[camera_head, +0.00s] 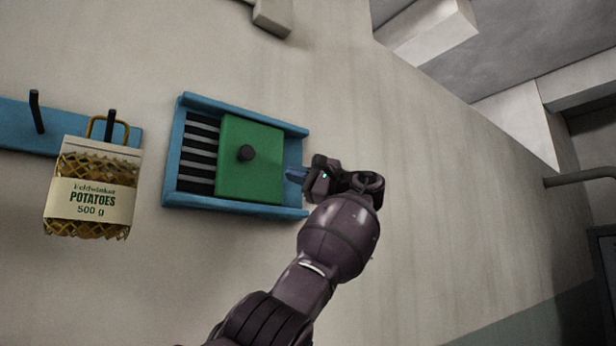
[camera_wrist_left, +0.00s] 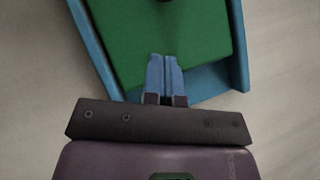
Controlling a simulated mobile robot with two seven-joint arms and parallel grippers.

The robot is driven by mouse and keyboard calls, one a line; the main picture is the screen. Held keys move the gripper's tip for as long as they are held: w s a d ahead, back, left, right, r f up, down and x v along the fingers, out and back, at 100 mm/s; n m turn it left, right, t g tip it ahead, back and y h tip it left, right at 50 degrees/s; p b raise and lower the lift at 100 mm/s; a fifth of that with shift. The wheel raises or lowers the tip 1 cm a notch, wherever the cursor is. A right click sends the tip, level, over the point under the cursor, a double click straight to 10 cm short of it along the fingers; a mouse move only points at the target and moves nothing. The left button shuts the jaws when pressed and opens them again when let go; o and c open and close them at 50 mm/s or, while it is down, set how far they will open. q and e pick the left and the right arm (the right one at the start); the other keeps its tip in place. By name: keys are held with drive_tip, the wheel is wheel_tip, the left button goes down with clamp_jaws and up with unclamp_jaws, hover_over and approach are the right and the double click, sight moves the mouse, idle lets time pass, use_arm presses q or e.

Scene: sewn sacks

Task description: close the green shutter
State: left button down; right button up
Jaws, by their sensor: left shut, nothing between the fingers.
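The green shutter (camera_head: 233,178) is a square panel with a dark round knob (camera_head: 245,153), set in a blue frame (camera_head: 235,205) on the wall. It covers the middle and right of the opening; dark slats (camera_head: 199,152) show uncovered at the left. A strip of blue frame lies bare to its right. My left gripper (camera_head: 291,174) is shut and empty at the frame's right end, its fingers pointing left toward the shutter's right edge. In the left wrist view the blue fingertips (camera_wrist_left: 163,62) are at the edge of the green shutter (camera_wrist_left: 190,35); I cannot tell whether they touch it.
A mesh bag of potatoes (camera_head: 92,190) hangs from a hook on a blue rail (camera_head: 20,122) left of the frame. A second hook (camera_head: 36,111) is empty. The wall right of the frame is bare. A pipe (camera_head: 580,176) shows at the far right.

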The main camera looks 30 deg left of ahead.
sight(223, 151)
use_arm(q)
drive_tip(key=shift+s+a+r, duration=0.55)
drive_tip(key=shift+s+a, duration=0.05)
drive_tip(key=shift+a, duration=0.4)
drive_tip(key=shift+s+a+r, duration=0.5)
drive_tip(key=shift+s+a, duration=0.15)
drive_tip(key=shift+a, duration=0.35)
drive_tip(key=shift+s+a+r, duration=0.55)
drive_tip(key=shift+s+a, duration=0.05)
drive_tip(key=shift+a, duration=0.4)
use_arm(e)
drive_tip(key=shift+w+r, duration=0.2)
